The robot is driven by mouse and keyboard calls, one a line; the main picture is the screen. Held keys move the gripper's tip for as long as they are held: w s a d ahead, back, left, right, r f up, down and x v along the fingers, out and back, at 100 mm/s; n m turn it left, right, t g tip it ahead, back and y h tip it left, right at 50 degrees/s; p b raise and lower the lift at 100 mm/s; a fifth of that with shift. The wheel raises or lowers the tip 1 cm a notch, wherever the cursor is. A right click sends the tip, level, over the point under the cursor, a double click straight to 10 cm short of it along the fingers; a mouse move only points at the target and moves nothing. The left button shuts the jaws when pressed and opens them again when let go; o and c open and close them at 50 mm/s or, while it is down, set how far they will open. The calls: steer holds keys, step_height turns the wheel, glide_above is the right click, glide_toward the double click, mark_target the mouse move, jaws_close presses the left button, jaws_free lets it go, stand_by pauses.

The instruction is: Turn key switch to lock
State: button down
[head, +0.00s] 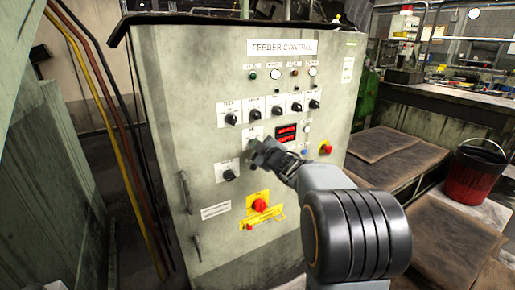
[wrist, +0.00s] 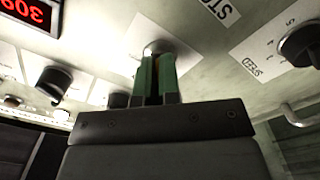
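The key switch (wrist: 157,47) shows in the wrist view as a round silver collar on the panel, just beyond my fingertips. In the head view my gripper (head: 262,150) covers most of that spot. My gripper's two green-padded fingers (wrist: 157,75) stand close together in front of the collar, with a narrow dark gap between them. A small brownish-orange piece shows in the gap, perhaps the key. I cannot tell whether the fingers press on it. The key's angle is hidden.
The FEEDER CONTROL cabinet (head: 208,90) has a row of black knobs above my gripper. A red display (head: 286,133) is to its right, a black selector (head: 231,173) lower left, and a red switch on a yellow plate (head: 260,205) below. A red bucket (head: 478,175) stands at right.

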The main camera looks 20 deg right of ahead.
steer(key=c, duration=1.3)
jaws_free()
steer(key=s, duration=0.4)
steer(key=s+d, duration=0.1)
steer(key=s, duration=0.4)
steer(key=s+p, duration=0.1)
steer(key=s, duration=0.3)
steer(key=shift+s+d, duration=0.25)
steer(key=shift+s, duration=0.15)
